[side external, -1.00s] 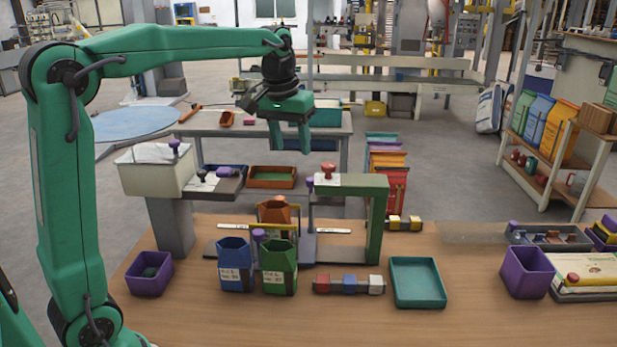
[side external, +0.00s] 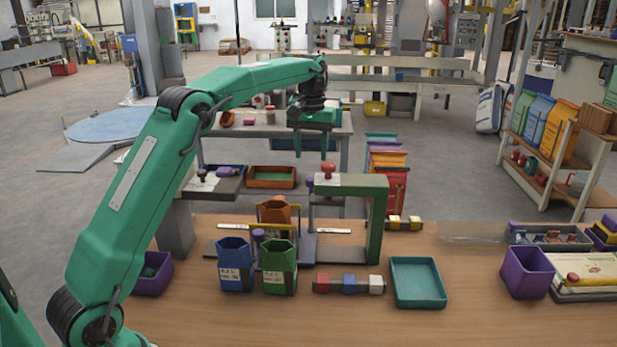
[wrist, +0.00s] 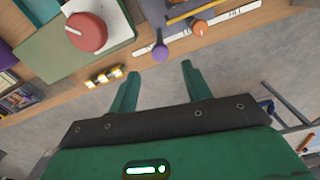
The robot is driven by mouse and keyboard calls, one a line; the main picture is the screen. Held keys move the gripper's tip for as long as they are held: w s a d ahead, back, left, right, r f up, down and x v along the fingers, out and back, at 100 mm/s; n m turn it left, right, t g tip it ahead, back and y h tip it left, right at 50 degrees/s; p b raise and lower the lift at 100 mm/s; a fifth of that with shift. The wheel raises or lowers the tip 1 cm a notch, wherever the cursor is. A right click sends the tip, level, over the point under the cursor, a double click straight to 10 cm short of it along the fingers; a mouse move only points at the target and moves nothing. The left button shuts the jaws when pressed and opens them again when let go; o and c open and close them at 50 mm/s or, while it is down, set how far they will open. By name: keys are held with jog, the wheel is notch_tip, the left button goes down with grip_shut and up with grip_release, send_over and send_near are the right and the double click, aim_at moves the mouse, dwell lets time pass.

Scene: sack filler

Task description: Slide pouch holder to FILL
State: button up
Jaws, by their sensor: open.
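My gripper (side external: 311,153) is open and empty, fingers pointing down, in the air above and behind the bench fixture. In the wrist view its two fingers (wrist: 160,70) are apart with grey floor between them. The sliding fixture has a rail with white label strips (side external: 333,231); a lettered strip (wrist: 240,14) also shows in the wrist view, its text hard to read. A purple knob (side external: 259,235) shows there; a purple knob (wrist: 160,52) lies just beyond my fingertips in the wrist view.
A green arch (side external: 376,220) with a red knob (side external: 328,171) stands right of the rail. A red-blue-white block row (side external: 349,284), teal tray (side external: 418,283) and purple bin (side external: 528,272) lie in front and right.

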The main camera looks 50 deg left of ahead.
aim_at(311, 179)
jog(key=shift+f, duration=0.1)
jog(key=shift+f, duration=3.8)
grip_shut()
